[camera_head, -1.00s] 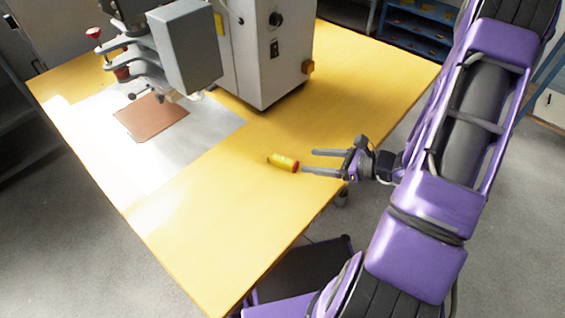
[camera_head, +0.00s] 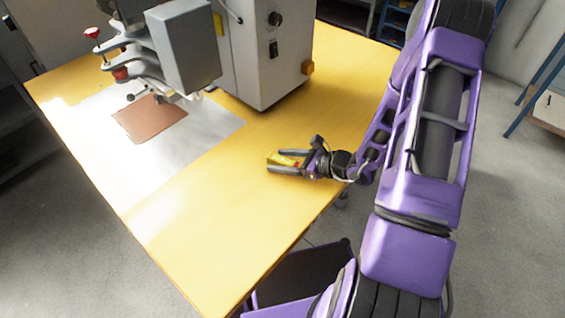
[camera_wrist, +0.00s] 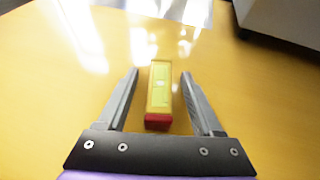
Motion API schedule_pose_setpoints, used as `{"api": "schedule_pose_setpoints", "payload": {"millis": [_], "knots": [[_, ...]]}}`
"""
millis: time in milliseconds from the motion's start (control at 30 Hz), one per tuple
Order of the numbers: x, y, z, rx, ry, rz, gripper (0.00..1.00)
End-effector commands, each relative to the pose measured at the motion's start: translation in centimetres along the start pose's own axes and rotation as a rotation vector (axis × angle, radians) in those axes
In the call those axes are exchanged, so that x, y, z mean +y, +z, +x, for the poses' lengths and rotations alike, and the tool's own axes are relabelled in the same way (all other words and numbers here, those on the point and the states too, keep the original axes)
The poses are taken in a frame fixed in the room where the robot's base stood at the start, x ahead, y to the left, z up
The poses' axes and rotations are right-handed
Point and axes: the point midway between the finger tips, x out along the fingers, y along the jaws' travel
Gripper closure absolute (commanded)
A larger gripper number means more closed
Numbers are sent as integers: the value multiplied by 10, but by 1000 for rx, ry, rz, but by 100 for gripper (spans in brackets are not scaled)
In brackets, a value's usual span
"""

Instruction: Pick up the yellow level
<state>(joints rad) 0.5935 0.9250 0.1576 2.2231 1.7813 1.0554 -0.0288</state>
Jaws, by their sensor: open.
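The yellow level (camera_wrist: 160,88) is a short yellow block with a red end, lying on the yellow table. In the wrist view it sits between my two open fingers, with its red end towards my palm and a gap on each side. In the head view the level (camera_head: 284,160) is partly hidden by my fingers. My gripper (camera_head: 277,161) is open around it, low over the table; in the wrist view, my gripper (camera_wrist: 160,80) shows both fingertips reaching along the level's sides. I cannot tell the exact height of the fingers above the table.
A grey welding machine (camera_head: 262,55) stands on the table (camera_head: 215,215) behind the level. A brown pad (camera_head: 149,118) lies on a pale sheet (camera_head: 195,150) at the left. The table around the level is clear. Blue shelving (camera_head: 397,22) stands at the back.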

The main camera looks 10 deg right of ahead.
Motion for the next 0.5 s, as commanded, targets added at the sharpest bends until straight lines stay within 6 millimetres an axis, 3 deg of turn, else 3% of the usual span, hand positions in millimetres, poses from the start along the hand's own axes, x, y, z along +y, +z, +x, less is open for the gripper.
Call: {"api": "schedule_pose_setpoints", "payload": {"millis": [67, 400, 433, 500], "knots": [[0, 0, 0, 0, 0, 0, 34], [0, 0, 0, 0, 0, 0, 96], [0, 0, 0, 0, 0, 0, 100], [0, 0, -1, 0, 0, 0, 100]]}}
